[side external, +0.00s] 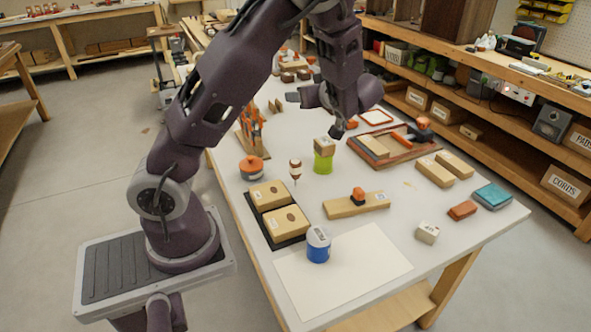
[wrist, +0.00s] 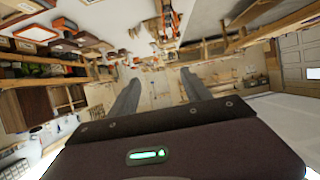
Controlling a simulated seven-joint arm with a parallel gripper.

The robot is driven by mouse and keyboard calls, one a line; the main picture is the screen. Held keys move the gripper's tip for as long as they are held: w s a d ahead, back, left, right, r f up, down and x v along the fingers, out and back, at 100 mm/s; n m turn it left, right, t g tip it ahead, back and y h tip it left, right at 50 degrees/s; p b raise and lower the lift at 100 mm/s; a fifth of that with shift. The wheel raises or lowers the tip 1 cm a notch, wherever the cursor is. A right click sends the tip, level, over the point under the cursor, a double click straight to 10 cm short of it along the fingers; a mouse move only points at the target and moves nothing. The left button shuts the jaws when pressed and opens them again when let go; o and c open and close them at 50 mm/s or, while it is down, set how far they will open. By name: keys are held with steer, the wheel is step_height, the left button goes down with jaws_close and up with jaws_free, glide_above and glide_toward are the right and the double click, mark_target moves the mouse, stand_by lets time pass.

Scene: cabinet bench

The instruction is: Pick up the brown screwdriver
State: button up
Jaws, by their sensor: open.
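A small upright object with a brown and white handle and a thin lower tip, which looks like the brown screwdriver (side external: 295,169), is on the white table in the side view. It stands left of a lime green cup. My gripper (side external: 338,131) is above the table, just up and right of that cup, apart from the screwdriver. In the wrist view my gripper (wrist: 160,92) shows two spread fingers with nothing between them. I cannot make out the screwdriver in the wrist view, which looks out across the room.
The green cup (side external: 323,163) with a tan block (side external: 324,146) on top is close to my gripper. An orange-lidded pot (side external: 252,167), a black tray (side external: 258,217) with tan boxes, and a blue-and-white can (side external: 318,245) are nearby. The pale sheet (side external: 345,275) at the front is mostly bare.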

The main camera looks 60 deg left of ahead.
mark_target(300, 169)
step_height(300, 169, down, 24)
steer(key=shift+a+r, duration=0.1)
steer(key=shift+r, duration=0.15)
steer(key=x, duration=0.6)
steer(key=shift+s+a+f, duration=0.1)
steer(key=shift+s+f, duration=0.05)
steer(key=shift+s, duration=0.25)
steer(key=shift+a+f, duration=0.15)
steer(key=shift+a, duration=0.15)
jaws_close()
